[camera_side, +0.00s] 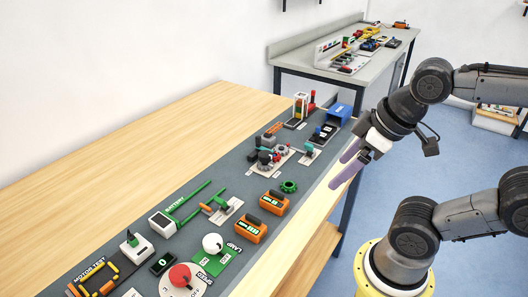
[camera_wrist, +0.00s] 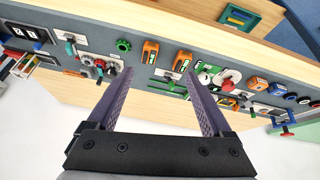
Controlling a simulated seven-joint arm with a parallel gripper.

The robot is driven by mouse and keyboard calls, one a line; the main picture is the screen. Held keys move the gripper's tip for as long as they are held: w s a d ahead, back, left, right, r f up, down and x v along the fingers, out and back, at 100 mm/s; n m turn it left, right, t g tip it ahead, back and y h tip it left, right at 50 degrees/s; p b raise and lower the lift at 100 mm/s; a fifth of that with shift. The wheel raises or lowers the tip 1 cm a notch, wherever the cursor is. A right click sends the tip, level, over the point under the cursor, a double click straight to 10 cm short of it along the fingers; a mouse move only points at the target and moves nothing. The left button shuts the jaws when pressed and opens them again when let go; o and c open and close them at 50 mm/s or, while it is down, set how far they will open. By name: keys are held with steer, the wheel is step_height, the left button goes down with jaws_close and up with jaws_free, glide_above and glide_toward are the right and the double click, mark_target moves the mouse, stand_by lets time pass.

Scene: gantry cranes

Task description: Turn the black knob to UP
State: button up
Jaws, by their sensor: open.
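I cannot single out the black knob with certainty in either view. In the side view a small dark part (camera_side: 264,157) shows among the red and teal pieces on a light plate (camera_side: 282,164), but its setting and any UP label are too small to read. My gripper (camera_side: 346,164) is open and empty, in the air off the bench's right edge, apart from everything. In the wrist view its two purple fingers (camera_wrist: 155,80) stand wide apart, with nothing between them. The red and teal mechanism (camera_wrist: 96,69) shows left of the fingers there.
Bare wood (camera_side: 130,150) lies behind the mat. Another bench (camera_side: 300,59) stands behind.

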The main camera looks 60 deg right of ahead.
steer(key=w+d+r+n+h, duration=0.1)
steer(key=w+d+r+n, duration=0.1)
steer(key=w+r+n, duration=0.35)
steer(key=n+g+h, duration=0.3)
steer(key=n+g, duration=0.4)
steer(key=n, duration=0.1)
glide_above(265, 153)
steer(key=w+a, duration=0.1)
steer(key=a, duration=0.5)
step_height(265, 153, down, 10)
steer(key=x, duration=1.2)
steer(key=shift+w+d+f, duration=0.3)
steer(key=shift+w+d, duration=0.05)
steer(key=shift+d, duration=0.15)
jaws_close()
